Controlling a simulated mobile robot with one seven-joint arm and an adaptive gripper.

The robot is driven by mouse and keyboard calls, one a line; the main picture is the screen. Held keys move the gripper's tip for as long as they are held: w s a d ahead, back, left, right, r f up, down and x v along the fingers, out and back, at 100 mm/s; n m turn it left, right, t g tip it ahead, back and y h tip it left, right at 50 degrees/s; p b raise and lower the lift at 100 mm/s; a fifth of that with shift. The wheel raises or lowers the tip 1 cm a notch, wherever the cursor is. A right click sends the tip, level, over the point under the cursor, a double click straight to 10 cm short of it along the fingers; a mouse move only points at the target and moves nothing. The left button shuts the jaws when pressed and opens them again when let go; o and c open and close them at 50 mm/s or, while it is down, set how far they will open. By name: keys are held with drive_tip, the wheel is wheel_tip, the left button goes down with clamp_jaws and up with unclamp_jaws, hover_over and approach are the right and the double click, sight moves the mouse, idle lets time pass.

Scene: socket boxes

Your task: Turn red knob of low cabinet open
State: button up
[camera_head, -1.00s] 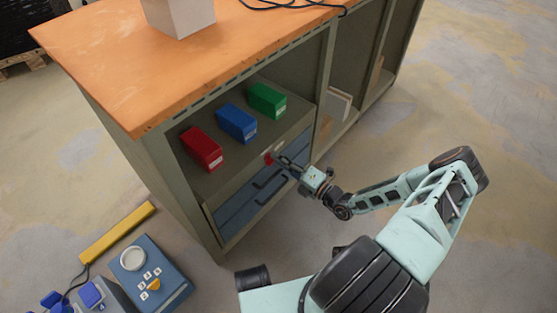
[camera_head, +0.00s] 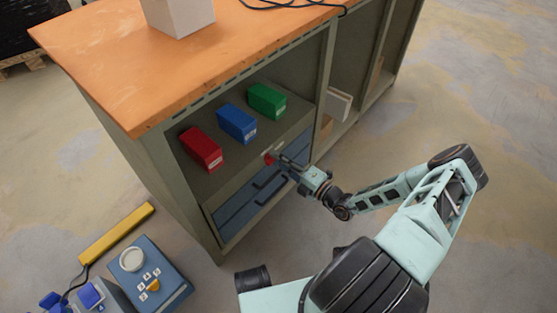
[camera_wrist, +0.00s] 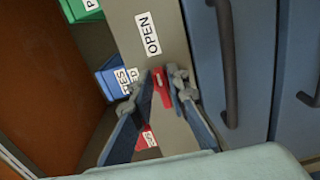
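The red knob (camera_wrist: 159,88) is on the low cabinet's grey-green front panel, close to the word OPEN (camera_wrist: 147,34). The right finger covers part of the knob. The exact contact of the left finger is hard to see. In the head view my gripper (camera_head: 279,158) reaches the panel from the right.
Red (camera_head: 201,149), blue (camera_head: 237,123) and green (camera_head: 267,101) boxes stand on the shelf above. Blue drawers with dark handles (camera_wrist: 227,70) lie right beside the gripper. A pale box-like piece (camera_head: 338,104) protrudes from the compartment at right. A blue control box (camera_head: 150,275) is on the floor.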

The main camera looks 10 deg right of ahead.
drive_tip(key=shift+o, duration=0.6)
drive_tip(key=shift+s, duration=0.1)
drive_tip(key=v, duration=1.2)
